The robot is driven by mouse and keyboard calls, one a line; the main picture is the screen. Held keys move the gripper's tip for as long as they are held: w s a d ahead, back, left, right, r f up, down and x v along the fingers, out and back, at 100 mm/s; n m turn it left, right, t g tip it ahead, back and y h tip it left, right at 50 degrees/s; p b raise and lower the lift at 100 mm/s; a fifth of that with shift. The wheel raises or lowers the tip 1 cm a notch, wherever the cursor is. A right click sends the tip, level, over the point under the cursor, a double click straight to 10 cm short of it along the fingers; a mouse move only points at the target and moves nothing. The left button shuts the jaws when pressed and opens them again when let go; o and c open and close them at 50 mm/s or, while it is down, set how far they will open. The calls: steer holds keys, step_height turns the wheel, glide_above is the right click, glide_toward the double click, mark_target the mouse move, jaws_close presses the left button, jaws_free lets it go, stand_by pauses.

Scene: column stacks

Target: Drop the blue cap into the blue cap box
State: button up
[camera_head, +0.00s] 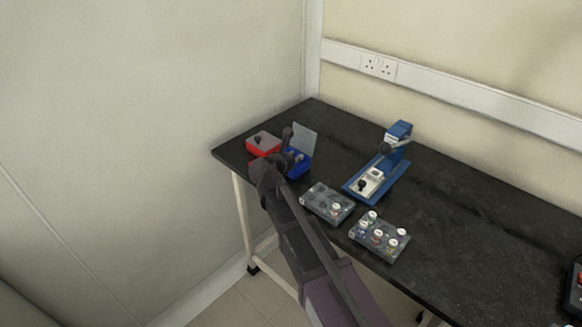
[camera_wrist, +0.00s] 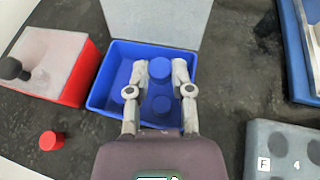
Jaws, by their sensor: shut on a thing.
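The blue cap (camera_wrist: 159,69) is between the two fingertips of my gripper (camera_wrist: 160,72) in the wrist view. My gripper is shut on it. The cap and fingertips are over the open blue cap box (camera_wrist: 97,96), within its outline in the picture. Another round blue shape (camera_wrist: 161,104) shows lower in the box, partly between the fingers; I cannot tell whether it is a second cap. The grey lid (camera_wrist: 150,20) of the box stands open at the back. In the head view my arm partly hides the blue box (camera_head: 303,168).
A red box (camera_wrist: 75,75) with a pale closed lid stands left of the blue box. A red cap (camera_wrist: 51,140) lies on the dark bench. Grey racks (camera_head: 327,203) with vials and a blue press (camera_head: 378,178) stand to the right.

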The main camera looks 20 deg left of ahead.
steer(key=o, duration=0.7)
steer(key=shift+o, duration=0.2)
steer(key=shift+r, duration=0.15)
